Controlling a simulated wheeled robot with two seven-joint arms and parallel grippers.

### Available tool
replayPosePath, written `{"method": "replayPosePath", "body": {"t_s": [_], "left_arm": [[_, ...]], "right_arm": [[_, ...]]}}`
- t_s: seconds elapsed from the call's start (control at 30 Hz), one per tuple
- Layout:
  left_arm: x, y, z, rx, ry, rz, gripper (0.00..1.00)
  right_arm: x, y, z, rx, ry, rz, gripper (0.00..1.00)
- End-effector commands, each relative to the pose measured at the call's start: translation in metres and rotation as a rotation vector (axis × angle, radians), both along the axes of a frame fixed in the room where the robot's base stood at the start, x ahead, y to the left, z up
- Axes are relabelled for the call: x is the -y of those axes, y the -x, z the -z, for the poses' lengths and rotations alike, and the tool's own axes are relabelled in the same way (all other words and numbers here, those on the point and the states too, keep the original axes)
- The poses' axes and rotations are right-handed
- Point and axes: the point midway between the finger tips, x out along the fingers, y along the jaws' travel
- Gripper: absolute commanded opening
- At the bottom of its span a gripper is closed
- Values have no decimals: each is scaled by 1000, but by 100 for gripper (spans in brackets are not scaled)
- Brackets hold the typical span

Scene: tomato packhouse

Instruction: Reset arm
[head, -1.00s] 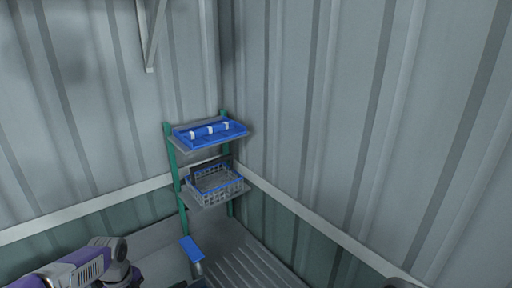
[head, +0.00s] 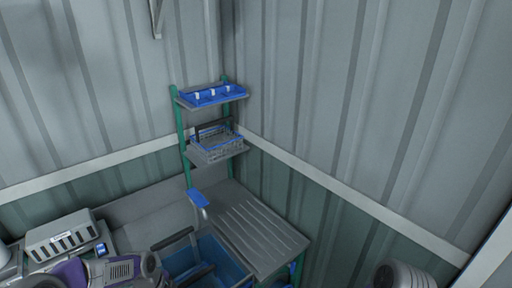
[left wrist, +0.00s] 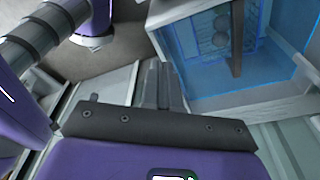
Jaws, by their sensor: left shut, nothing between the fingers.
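My left arm (head: 125,269), purple and grey, comes in at the lower left of the head view; its fingers do not show there. In the left wrist view my left gripper (left wrist: 157,84) is shut, its two fingers together with nothing between them. It points up the picture, just left of a blue bin (left wrist: 270,90). I cannot tell whether it touches anything. My right gripper is in neither view.
A blue tub (head: 228,262) stands beside a grey ribbed worktop (head: 262,232). A green-posted rack (head: 183,135) in the corner holds a blue tray (head: 213,96) above a crate (head: 217,148). A grey box-shaped device (head: 60,233) is at left.

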Motion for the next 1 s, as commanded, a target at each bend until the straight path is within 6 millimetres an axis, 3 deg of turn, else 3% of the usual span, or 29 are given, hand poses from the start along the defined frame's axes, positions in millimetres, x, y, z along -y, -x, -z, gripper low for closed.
{"method": "replayPosePath", "body": {"t_s": [0.03, 0.17, 0.3, 0.5, 0.7, 1.0], "left_arm": [[17, 6, 31, -23, 34, -74, 0], [64, 24, 102, -98, 123, -361, 0], [112, 60, 177, -219, 195, -745, 0], [154, 119, 253, -381, 209, -1266, 0], [165, 154, 284, -445, 187, -1568, 0], [165, 159, 287, -452, 185, -1630, 0]], "right_arm": [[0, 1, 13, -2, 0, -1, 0], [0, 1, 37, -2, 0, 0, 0], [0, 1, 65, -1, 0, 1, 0], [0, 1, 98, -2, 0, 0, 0], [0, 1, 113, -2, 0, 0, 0], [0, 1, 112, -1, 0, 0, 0]]}}
